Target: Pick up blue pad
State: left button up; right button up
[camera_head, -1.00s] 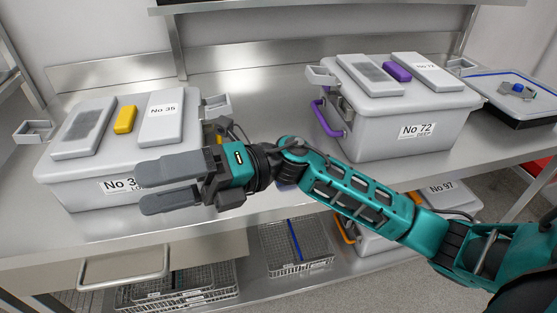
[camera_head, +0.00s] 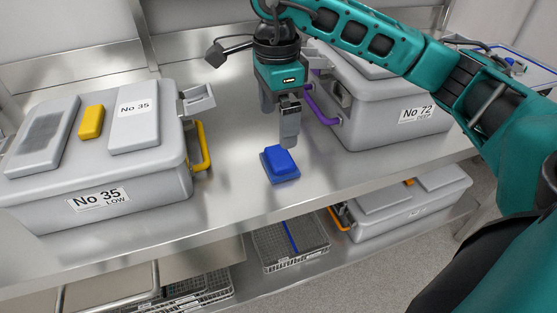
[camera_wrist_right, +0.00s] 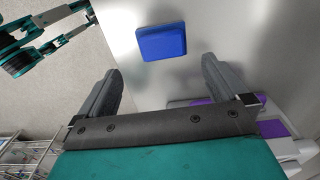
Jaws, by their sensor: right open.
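The blue pad (camera_head: 279,163) lies on the steel table between the two grey boxes, near the table's front edge. In the right wrist view the blue pad (camera_wrist_right: 162,41) shows beyond the fingertips, between their lines and apart from them. My right gripper (camera_head: 279,125) points down just behind and above the pad, open and empty. In the right wrist view its two fingers (camera_wrist_right: 160,85) stand wide apart. My left gripper is not in the head view.
Box No 35 (camera_head: 150,188) with a yellow handle stands left of the pad. Box No 72 (camera_head: 372,128) with a purple handle stands close on the right, partly behind my right arm. Wire baskets (camera_head: 290,245) and another grey box (camera_head: 400,208) are on the lower shelf.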

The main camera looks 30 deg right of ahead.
aim_at(279, 155)
notch_tip(279, 155, down, 3)
jog(key=shift+f, duration=0.15)
jog(key=f, duration=0.4)
jog(key=shift+d+f, duration=0.1)
jog(key=shift+d, duration=0.25)
jog(key=shift+w+f, duration=0.1)
jog(key=shift+f, duration=0.45)
jog(key=shift+c, duration=0.5)
jog(key=c, duration=0.9)
